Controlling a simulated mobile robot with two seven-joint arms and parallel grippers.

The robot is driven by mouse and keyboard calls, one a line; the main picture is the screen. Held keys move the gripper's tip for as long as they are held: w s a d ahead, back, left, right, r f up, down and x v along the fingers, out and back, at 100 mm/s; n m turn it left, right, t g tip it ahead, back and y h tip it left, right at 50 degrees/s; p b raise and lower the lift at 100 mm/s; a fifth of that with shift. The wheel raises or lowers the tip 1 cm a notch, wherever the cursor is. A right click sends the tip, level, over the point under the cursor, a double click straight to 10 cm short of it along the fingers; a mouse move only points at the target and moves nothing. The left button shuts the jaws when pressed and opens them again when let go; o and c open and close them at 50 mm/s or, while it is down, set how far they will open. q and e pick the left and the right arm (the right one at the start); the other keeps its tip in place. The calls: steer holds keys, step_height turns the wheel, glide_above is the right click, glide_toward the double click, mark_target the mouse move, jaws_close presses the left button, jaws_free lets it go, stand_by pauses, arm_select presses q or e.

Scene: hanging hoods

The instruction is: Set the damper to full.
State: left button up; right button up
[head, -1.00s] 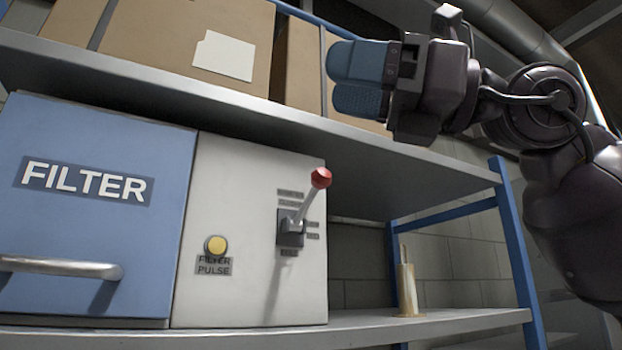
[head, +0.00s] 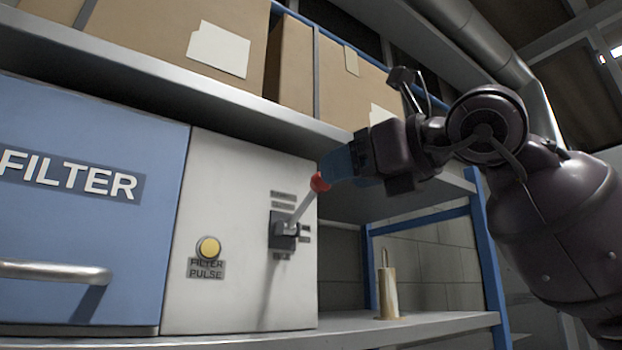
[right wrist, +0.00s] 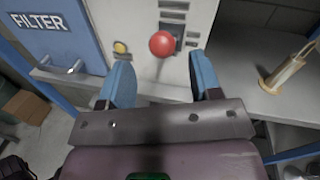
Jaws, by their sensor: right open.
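The damper lever is a pale rod with a red knob (head: 319,182), rising from a dark slotted plate (head: 283,232) on the white panel (head: 240,180). The lever tilts up and to the right, with small labels, too blurred to read, around it. My right gripper (head: 330,170) is at the knob's height, just right of it in the head view. In the right wrist view the red knob (right wrist: 163,44) appears between and beyond the two blue fingers (right wrist: 160,82), which are apart. No contact with the knob can be made out. My left gripper is not in view.
A yellow button (head: 208,248) marked FILTER PULSE is left of the lever. The blue FILTER door (head: 80,220) has a metal handle (head: 55,271). A shelf with cardboard boxes (head: 350,75) is above. A brass-coloured cylinder (head: 387,290) stands on the lower shelf at right.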

mark_target(312, 184)
steer(key=p+x, duration=0.1)
steer(key=x, duration=0.5)
steer(key=shift+w+a, duration=0.1)
steer(key=shift+w+a+p, duration=0.3)
steer(key=shift+w, duration=0.05)
jaws_close()
